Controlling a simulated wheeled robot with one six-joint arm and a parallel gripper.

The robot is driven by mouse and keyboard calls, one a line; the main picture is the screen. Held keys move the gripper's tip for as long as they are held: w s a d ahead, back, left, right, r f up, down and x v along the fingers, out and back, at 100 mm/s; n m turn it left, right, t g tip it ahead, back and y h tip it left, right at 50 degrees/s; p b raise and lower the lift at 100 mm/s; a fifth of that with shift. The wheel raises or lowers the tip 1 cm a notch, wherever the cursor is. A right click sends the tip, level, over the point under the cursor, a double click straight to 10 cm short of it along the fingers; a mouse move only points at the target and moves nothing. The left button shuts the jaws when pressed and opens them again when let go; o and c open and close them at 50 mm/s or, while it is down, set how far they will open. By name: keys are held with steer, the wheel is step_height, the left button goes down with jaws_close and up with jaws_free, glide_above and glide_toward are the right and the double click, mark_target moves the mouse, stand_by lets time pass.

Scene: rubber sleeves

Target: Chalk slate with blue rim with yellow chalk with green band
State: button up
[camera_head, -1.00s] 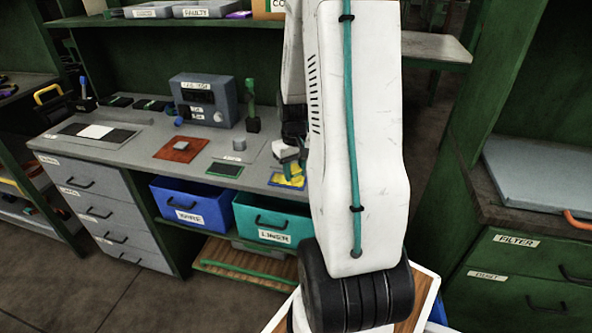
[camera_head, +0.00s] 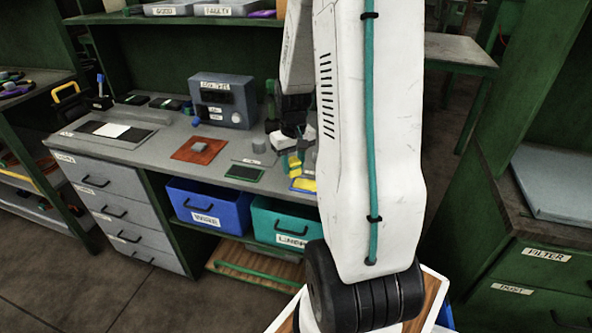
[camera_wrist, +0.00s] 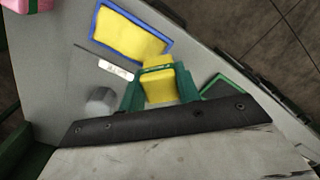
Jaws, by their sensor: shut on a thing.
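The slate with the blue rim (camera_wrist: 94,28) lies flat on the bench, and its face is covered in yellow. In the head view this slate (camera_head: 303,186) is partly hidden behind my arm. My gripper (camera_wrist: 158,84), with green fingers, is shut on the yellow chalk with a green band (camera_wrist: 158,92). The far end of the chalk overlaps the slate's near corner in the wrist view; I cannot tell whether they touch. In the head view my gripper (camera_head: 291,148) is low over the bench, and the chalk (camera_head: 294,165) shows beneath it.
A green-rimmed slate (camera_wrist: 226,87) lies to the right, and a grey cylinder (camera_wrist: 101,100) stands to the left in the wrist view. A white label (camera_wrist: 116,70) lies between. A grey control box (camera_head: 222,100) stands at the bench's back.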

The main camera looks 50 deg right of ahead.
mark_target(293, 160)
steer(key=shift+w+r, duration=0.15)
steer(key=shift+r, duration=2.5)
